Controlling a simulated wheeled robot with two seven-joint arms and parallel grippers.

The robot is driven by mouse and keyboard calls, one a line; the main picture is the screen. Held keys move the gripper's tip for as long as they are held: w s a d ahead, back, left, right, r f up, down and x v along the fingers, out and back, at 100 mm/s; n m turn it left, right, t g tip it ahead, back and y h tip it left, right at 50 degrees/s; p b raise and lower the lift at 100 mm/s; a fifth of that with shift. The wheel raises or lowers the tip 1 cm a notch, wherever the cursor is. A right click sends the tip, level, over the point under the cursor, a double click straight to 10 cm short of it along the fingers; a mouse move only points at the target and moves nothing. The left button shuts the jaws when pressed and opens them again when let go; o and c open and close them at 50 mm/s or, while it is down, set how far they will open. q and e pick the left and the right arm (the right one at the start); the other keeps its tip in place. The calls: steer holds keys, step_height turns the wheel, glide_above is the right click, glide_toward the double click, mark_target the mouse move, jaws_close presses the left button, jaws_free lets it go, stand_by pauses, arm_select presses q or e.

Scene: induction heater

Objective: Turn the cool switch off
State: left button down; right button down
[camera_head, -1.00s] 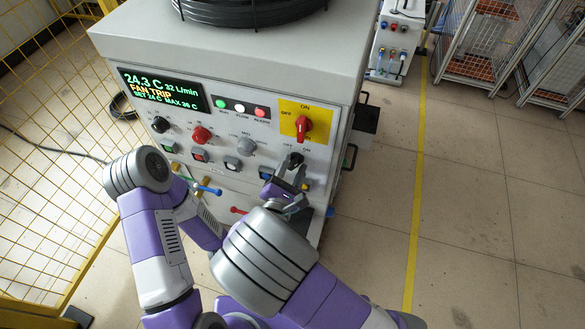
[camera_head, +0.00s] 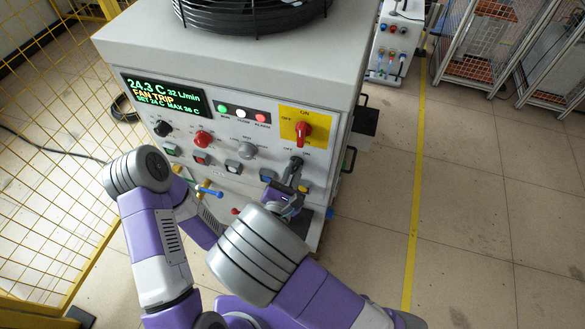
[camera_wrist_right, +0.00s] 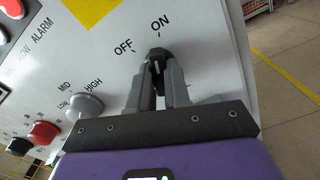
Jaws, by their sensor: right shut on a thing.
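A black rotary switch (camera_head: 296,163) with OFF and ON marks sits on the cabinet's white front panel, below a yellow plate. No name for it is readable. In the right wrist view, the black switch knob (camera_wrist_right: 160,56) is between my right gripper's fingertips, with OFF to its upper left and ON above it. My right gripper (camera_wrist_right: 160,75) is shut on the knob; the fingers cover its lower part. In the head view my right gripper (camera_head: 288,192) reaches the panel from below, partly hidden by my wrist. My left gripper does not show.
A red switch (camera_head: 303,131) on the yellow plate is just above. A grey knob (camera_head: 247,151) and push buttons lie to the left. A display (camera_head: 163,95) reads FAN TRIP. A blue-handled valve (camera_head: 209,192) is lower left.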

steer(key=n+p, duration=0.5)
steer(key=shift+r, duration=0.2)
steer(key=n+p, duration=0.2)
steer(key=shift+n+p, duration=0.35)
steer(key=shift+n, duration=0.05)
steer(key=shift+f+n+p, duration=0.15)
steer(key=shift+n+p, duration=0.7)
steer(key=shift+n, duration=0.25)
steer(key=c, duration=1.1)
jaws_free()
steer(key=shift+a+f, duration=0.1)
